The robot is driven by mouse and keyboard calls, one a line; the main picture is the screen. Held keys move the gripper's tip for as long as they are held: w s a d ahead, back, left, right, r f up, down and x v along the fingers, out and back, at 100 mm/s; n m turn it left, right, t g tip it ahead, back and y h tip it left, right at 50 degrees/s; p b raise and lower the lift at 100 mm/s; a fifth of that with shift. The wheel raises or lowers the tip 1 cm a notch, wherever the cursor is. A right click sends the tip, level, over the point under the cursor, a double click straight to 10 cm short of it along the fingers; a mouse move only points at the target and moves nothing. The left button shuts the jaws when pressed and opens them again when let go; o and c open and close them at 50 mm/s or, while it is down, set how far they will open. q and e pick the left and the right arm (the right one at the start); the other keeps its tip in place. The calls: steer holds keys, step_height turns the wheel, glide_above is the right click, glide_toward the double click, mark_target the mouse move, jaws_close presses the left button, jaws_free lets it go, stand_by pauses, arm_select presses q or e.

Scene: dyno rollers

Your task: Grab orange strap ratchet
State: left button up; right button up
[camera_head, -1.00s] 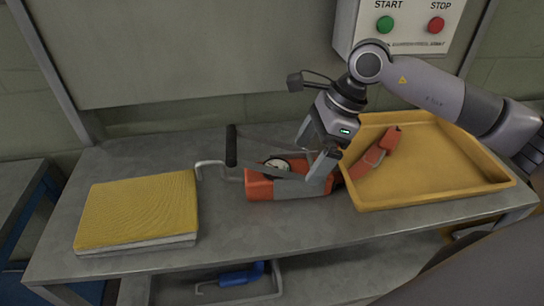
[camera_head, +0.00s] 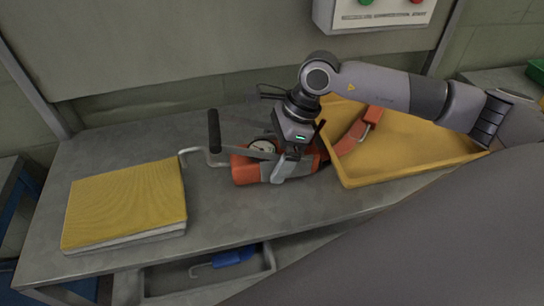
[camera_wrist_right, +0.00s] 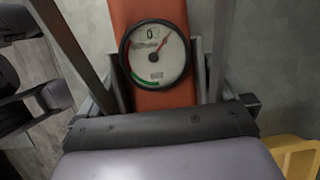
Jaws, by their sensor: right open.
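The orange strap ratchet (camera_head: 246,170) lies on the grey bench, with a round dial gauge (camera_head: 262,147), a bent metal crank and a black upright handle (camera_head: 214,131). Its orange strap (camera_head: 352,133) runs right into the yellow tray. My right gripper (camera_head: 283,167) is open and low over the ratchet's right part, pointing down. In the right wrist view, the gauge (camera_wrist_right: 156,54) and orange body (camera_wrist_right: 164,101) show between the two spread fingers. Whether the fingers touch the ratchet cannot be told. My left gripper is not in view.
The yellow tray (camera_head: 402,172) stands right of the ratchet, under my right arm. A yellow-topped pad (camera_head: 125,203) lies at the left of the bench. A blue tool (camera_head: 233,256) lies on the lower shelf. The bench front between pad and tray is clear.

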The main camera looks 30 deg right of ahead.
steer(key=c, duration=1.4)
steer(key=shift+r, duration=0.15)
steer(key=shift+c, duration=1.4)
